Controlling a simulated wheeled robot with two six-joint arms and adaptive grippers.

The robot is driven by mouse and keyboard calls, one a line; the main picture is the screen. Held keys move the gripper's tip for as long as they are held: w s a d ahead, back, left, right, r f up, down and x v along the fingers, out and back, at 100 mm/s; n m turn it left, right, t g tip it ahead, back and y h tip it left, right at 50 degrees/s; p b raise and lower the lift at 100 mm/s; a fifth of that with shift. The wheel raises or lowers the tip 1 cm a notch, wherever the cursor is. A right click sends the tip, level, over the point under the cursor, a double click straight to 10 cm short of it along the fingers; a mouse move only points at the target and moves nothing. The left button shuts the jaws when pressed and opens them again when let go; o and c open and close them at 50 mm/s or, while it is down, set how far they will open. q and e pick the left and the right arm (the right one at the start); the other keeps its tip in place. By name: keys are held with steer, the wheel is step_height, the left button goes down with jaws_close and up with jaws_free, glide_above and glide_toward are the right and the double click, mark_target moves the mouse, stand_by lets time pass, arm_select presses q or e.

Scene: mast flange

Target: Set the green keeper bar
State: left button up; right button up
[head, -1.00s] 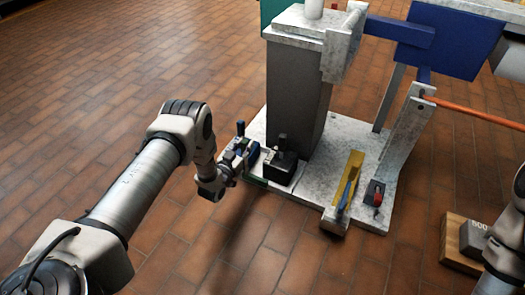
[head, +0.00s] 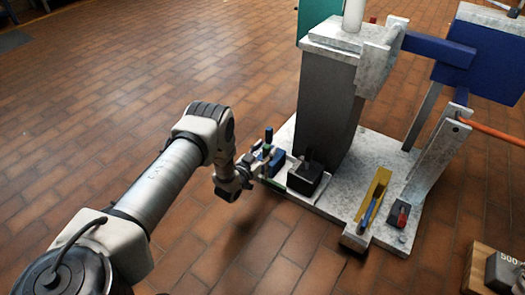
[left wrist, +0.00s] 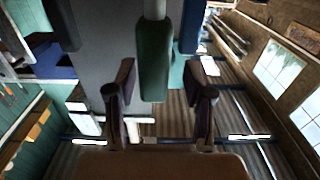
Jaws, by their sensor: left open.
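In the left wrist view a dark green bar (left wrist: 153,62) with a pale rod at its top hangs between and just beyond the fingertips of my left gripper (left wrist: 161,95). The fingers are apart on either side of it; I cannot tell whether either touches it. In the head view my left gripper (head: 256,166) is at the left edge of the speckled base plate (head: 338,198), beside a small blue part (head: 277,161). The green bar is hard to make out there because the gripper and small parts overlap. My right gripper is out of view.
A grey column (head: 327,100) rises from the plate. A black block with a knob (head: 306,178), a yellow bracket (head: 378,190) and a red-topped piece (head: 401,214) stand on it. A weight marked 500 (head: 505,272) sits at lower right. The tiled floor at left is clear.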

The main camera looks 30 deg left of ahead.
arm_select(q)
steer(key=s, duration=1.2)
steer(key=shift+a, duration=0.2)
steer(key=shift+w, duration=0.1)
